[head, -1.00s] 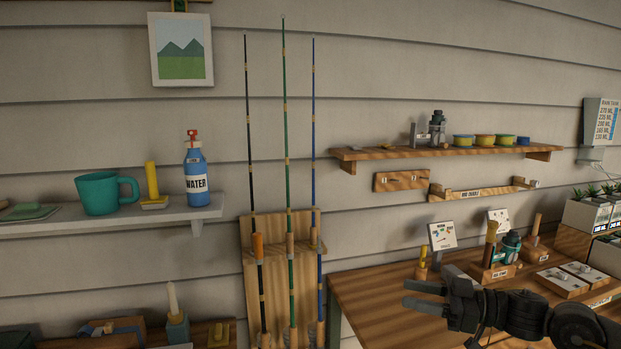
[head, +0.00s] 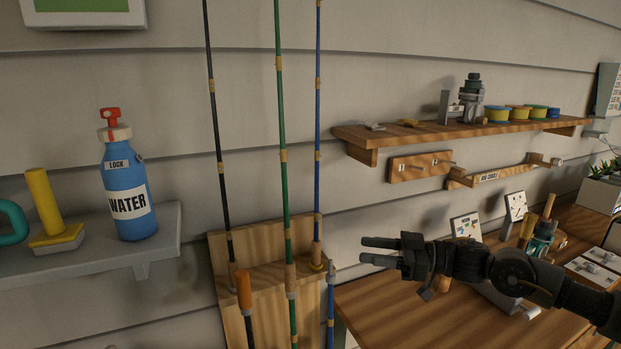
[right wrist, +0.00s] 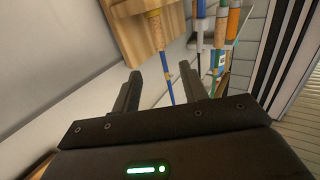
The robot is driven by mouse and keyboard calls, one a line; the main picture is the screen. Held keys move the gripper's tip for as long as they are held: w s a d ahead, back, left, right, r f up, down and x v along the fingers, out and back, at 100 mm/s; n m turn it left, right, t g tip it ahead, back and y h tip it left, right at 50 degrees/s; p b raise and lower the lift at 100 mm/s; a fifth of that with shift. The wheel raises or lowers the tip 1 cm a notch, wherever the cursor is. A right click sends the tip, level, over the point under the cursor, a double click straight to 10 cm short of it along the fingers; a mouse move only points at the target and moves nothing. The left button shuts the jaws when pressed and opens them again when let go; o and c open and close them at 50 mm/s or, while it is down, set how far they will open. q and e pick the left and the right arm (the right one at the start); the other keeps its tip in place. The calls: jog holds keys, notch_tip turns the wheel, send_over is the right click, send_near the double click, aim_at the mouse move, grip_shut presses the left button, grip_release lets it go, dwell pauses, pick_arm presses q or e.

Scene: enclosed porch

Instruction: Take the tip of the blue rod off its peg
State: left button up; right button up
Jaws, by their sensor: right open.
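The upper length of the blue rod (head: 318,130) stands against the wall, its top cut off by the picture edge. Its cork-and-yellow lower end is by the ledge of the wooden rack (head: 250,225). A separate-looking blue lower part (head: 331,305) stands just in front. I cannot make out the peg. My right gripper (head: 365,249) is open and empty, right of the blue rod, pointing left. In the right wrist view, the cork and blue shaft (right wrist: 164,72) show beyond my open fingers (right wrist: 161,85), not gripped. My left gripper is not in view.
A green rod (head: 281,120) and a black rod (head: 214,130) stand to the left. A water bottle (head: 125,190) is on the left shelf. A wooden wall shelf (head: 440,131) and small racks are on the right, above a wooden table (head: 400,315).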

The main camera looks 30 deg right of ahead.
jog(key=p+x, duration=0.4)
jog(key=x, duration=0.6)
jog(key=shift+a+f, duration=0.1)
jog(key=shift+a, duration=0.05)
jog(key=shift+w+a+f, duration=0.1)
jog(key=shift+w+a, duration=0.1)
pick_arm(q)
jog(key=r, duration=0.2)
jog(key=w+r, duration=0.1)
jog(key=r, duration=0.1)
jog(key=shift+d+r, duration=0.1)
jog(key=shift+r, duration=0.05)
pick_arm(e)
jog(key=shift+c, duration=0.3)
grip_shut()
